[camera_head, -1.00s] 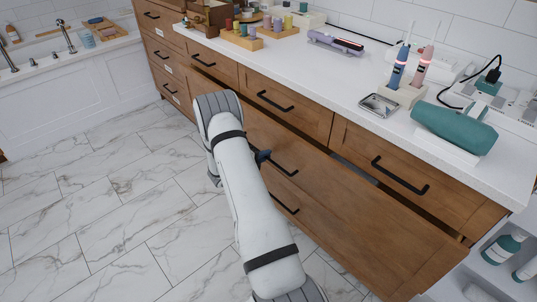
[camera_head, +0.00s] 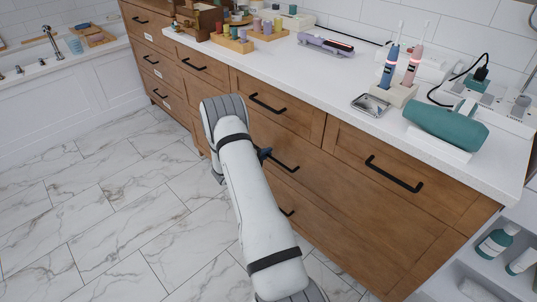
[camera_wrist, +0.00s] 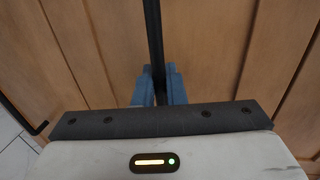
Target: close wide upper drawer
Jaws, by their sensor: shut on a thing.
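The wide upper drawer (camera_head: 345,205) is a brown wooden front below the row of small top drawers. Its face looks flush with the cabinet, and no open gap shows along its top edge. Its black bar handle (camera_head: 286,163) is partly hidden behind my arm. My gripper (camera_head: 264,154) is at this handle. In the wrist view, the blue fingers of my gripper (camera_wrist: 159,88) are shut on the black handle (camera_wrist: 153,35), one on each side of it.
Small top drawers with black handles (camera_head: 394,174) sit above, and another drawer handle (camera_head: 287,212) shows below. The white counter (camera_head: 320,78) holds toothbrushes, a soap dish (camera_head: 370,105) and a teal dryer (camera_head: 446,125). Open shelves (camera_head: 497,250) stand at right. The tiled floor at left is clear.

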